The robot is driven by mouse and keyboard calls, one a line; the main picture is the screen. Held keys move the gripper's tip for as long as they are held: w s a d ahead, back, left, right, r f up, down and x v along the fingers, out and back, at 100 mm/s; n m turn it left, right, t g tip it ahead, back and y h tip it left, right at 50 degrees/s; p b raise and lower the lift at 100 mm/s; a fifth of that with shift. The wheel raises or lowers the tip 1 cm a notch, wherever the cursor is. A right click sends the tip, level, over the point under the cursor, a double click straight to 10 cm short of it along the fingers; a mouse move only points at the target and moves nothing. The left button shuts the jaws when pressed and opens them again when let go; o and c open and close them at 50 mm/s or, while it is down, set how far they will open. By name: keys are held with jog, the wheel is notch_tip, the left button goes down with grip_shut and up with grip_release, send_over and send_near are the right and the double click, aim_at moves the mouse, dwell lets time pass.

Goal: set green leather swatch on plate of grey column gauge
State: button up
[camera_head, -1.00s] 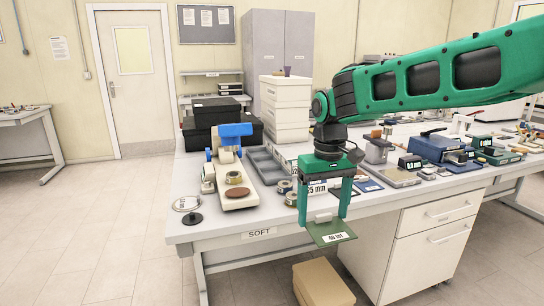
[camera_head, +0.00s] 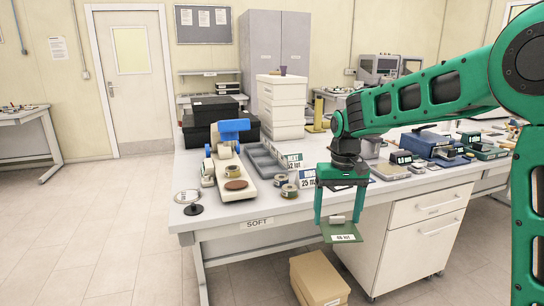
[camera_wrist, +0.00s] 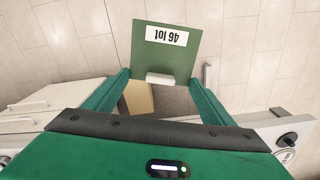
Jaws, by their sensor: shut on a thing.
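My gripper (camera_head: 341,218) is shut on a tab at the edge of the green leather swatch (camera_head: 341,232). The swatch has a white label reading "46 lot" and hangs off the front edge of the bench, over the floor. In the wrist view the swatch (camera_wrist: 160,62) sticks out flat beyond the fingertips (camera_wrist: 163,79). I cannot pick out the grey column gauge or its plate for certain. My arm covers part of the bench's right half.
The bench (camera_head: 275,205) carries a blue-topped device (camera_head: 232,130), a grey tray (camera_head: 265,160), a small round mirror-like stand (camera_head: 189,197) and number signs. An olive column (camera_head: 318,115) stands behind my arm. A cardboard box (camera_head: 318,280) is on the floor below.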

jog(key=w+d+f+m, duration=0.4)
jog(key=w+d+f, duration=0.3)
jog(key=d, duration=0.4)
jog(key=s+f+n, duration=0.1)
jog(key=s+f, duration=0.3)
jog(key=f, duration=0.5)
jog(key=s+f+n, duration=0.2)
jog(key=s+f, duration=0.3)
jog(key=f, duration=0.4)
jog(key=shift+f, duration=0.2)
jog(key=shift+w, duration=0.1)
